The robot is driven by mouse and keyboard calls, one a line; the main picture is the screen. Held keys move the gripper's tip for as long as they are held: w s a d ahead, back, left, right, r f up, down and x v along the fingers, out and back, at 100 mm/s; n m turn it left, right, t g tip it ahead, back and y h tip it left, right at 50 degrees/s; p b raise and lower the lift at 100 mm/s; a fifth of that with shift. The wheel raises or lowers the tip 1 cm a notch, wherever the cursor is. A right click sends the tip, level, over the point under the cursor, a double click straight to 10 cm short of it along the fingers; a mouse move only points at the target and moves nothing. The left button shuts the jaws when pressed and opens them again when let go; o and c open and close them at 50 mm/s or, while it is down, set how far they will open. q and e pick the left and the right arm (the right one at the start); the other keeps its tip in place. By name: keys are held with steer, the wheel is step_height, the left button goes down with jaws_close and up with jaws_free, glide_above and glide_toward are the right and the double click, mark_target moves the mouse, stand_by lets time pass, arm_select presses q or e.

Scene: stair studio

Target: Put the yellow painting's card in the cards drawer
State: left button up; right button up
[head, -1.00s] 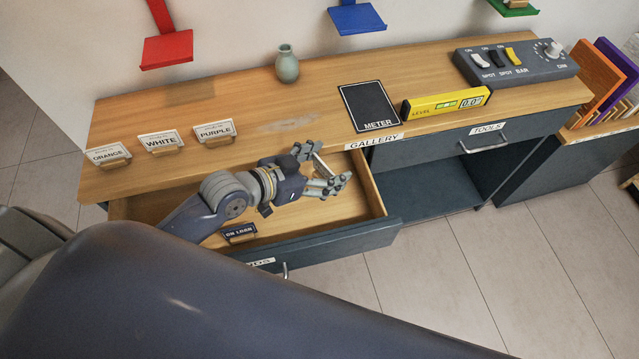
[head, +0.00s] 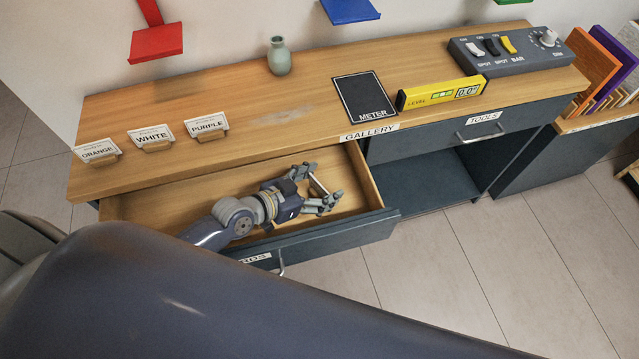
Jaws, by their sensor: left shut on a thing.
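The cards drawer (head: 364,207) is pulled open at the front of the wooden counter; its label, partly hidden by my arm, shows only "RDS". My left gripper (head: 323,182) is inside the drawer's outline, near its right end and low over the wooden floor. It is shut on a thin pale card (head: 317,185), seen nearly edge-on between the fingers. Its print cannot be read, and I cannot tell if it touches the drawer floor. My right gripper is not in view.
Cards for orange (head: 97,151), white (head: 151,137) and purple (head: 206,125) stand in holders on the counter (head: 230,95). A vase (head: 279,56), a dark meter mat (head: 365,96), a yellow level (head: 441,93) and a switch box (head: 511,54) stand farther back or right.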

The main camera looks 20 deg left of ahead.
arm_select(q)
steer(key=shift+f, duration=0.2)
steer(key=o, duration=0.6)
steer(key=shift+r, duration=0.15)
steer(key=shift+s+a+r, duration=0.1)
steer(key=shift+s, duration=0.05)
steer(key=v, duration=0.6)
steer(key=shift+s+a, duration=0.15)
steer(key=shift+s+a+r, duration=0.15)
steer(key=shift+s+r, duration=0.1)
steer(key=shift+s, duration=0.05)
steer(key=shift+r, duration=0.15)
